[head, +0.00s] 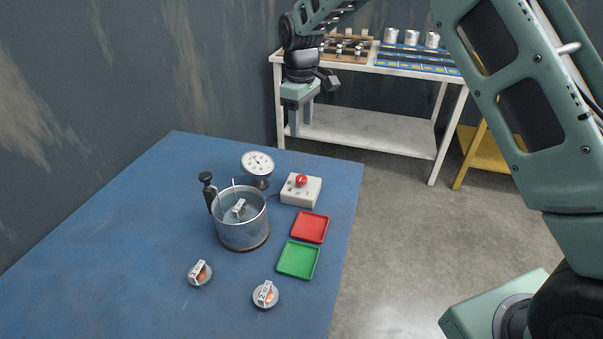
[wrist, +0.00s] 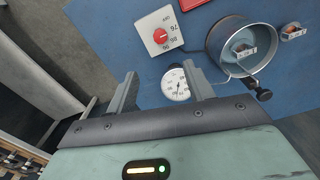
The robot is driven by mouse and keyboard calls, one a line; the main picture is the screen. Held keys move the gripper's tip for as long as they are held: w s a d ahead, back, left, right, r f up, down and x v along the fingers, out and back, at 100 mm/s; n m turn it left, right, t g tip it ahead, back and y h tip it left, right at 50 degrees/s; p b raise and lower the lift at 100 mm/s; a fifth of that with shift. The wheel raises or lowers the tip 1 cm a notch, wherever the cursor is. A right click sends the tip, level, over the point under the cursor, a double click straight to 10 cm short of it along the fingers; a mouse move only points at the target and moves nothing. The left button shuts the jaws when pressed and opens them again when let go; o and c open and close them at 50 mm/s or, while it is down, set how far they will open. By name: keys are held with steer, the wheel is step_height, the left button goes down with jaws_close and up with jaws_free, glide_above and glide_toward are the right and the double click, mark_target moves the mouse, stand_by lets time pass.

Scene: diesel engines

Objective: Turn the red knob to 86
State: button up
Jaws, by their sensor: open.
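The red knob (head: 301,180) sits on top of a white control box (head: 311,194) at the back right of the blue table. In the wrist view the red knob (wrist: 160,37) is on the white box (wrist: 146,45), whose dial marks include 76, 86 and 96; its exact setting is too small to read. A round dial gauge (head: 257,163) stands left of the box, and its face (wrist: 175,84) shows between my fingers in the wrist view. My gripper (head: 301,133) is open and empty, above and behind the box, apart from the knob.
A metal pot (head: 241,232) with a part inside and a dark-handled clamp stands left of the box. Red (head: 310,227) and green (head: 298,260) trays lie in front of the box. Two small numbered parts sit nearer. A white shelf table (head: 360,125) stands behind.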

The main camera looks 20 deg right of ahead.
mark_target(301, 178)
step_height(301, 178, down, 17)
steer(key=p, duration=0.4)
steer(key=shift+f, duration=0.1)
steer(key=c, duration=1)
